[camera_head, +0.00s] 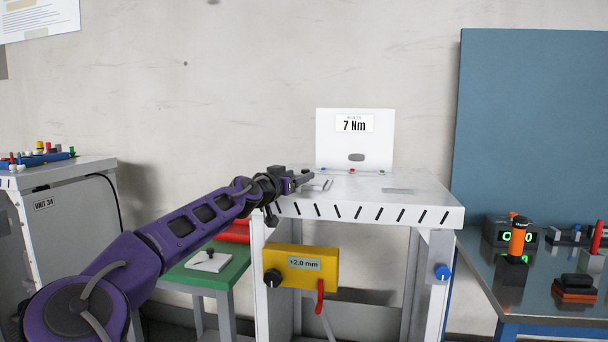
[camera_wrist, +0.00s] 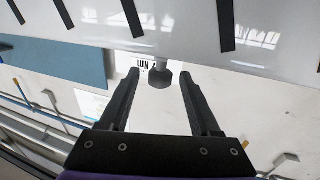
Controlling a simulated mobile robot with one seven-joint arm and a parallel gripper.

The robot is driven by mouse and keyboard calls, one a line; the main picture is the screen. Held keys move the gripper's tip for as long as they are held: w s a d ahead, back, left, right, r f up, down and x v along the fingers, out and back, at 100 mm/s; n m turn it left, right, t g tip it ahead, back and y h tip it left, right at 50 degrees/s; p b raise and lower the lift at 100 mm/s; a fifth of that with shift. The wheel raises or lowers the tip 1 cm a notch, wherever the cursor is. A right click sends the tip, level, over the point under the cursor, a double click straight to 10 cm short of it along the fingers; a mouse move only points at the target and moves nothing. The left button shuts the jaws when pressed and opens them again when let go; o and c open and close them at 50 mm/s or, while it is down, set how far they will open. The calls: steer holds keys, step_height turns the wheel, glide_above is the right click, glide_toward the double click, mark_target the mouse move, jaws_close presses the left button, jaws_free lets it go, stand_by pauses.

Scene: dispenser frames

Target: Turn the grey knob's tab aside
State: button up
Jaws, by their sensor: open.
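The grey knob (camera_head: 356,157) shows as a small grey oval low on the white upright panel (camera_head: 329,130), under the "7 Nm" label. My gripper (camera_head: 304,179) is over the left part of the white table, left of the knob and apart from it. In the wrist view, my gripper (camera_wrist: 160,75) has its two dark fingers spread with nothing held. A dark grey knob-like piece (camera_wrist: 161,79) on a paler stem appears between the fingertips, with a gap on both sides. I cannot tell its depth or which way its tab points.
The slotted white table (camera_head: 420,196) bears small blue and red pieces by the panel. A yellow "+2.0 mm" box (camera_head: 325,275) with a black knob and red lever hangs at its front. A green stool (camera_head: 212,268) stands left. A blue board (camera_head: 530,120) rises behind on the right.

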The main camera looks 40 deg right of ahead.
steer(key=shift+x, duration=2.05)
jaws_close()
